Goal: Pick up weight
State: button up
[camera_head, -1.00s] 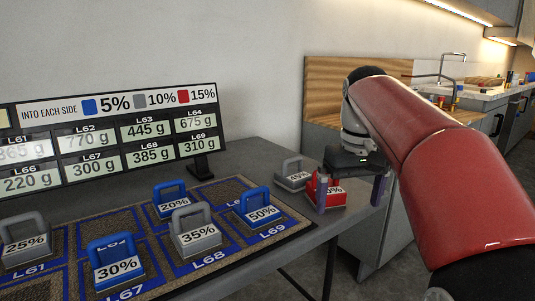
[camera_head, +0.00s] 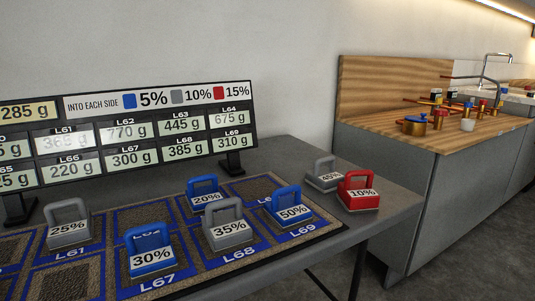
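Several handled weights are on the grey table (camera_head: 392,212). A red weight marked 10% (camera_head: 358,191) stands at the table's right end, off the mat. A grey weight (camera_head: 324,174), its label partly hidden and ending in 5%, stands just behind and left of it. My gripper and arm are out of the picture now.
A display board (camera_head: 130,138) with gram readings stands along the table's back. The mat (camera_head: 170,290) has marked squares. A counter (camera_head: 450,140) with a wooden top, pots and taps stands at right, with floor between it and the table.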

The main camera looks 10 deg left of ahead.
aim_at(325, 179)
jog(key=k+j, duration=0.15)
jog(key=j, duration=0.3)
jog(key=k+j+u, duration=0.1)
jog(key=j, duration=0.35)
jog(key=k+j, duration=0.15)
jog(key=j, duration=0.3)
jog(key=k+j, duration=0.1)
jog(key=j, duration=0.4)
jog(key=k+j+u, duration=0.1)
jog(key=j, duration=0.35)
jog(key=i+l+u, duration=0.15)
jog(key=l, duration=0.4)
jog(key=i+l+u, duration=0.15)
jog(key=l, duration=0.45)
jog(key=i+l+u, duration=0.15)
jog(key=l, duration=0.45)
jog(key=i+l+u, duration=0.15)
jog(key=l, duration=0.45)
jog(key=l+u, duration=0.15)
jog(key=l, duration=0.45)
jog(key=i, duration=0.05)
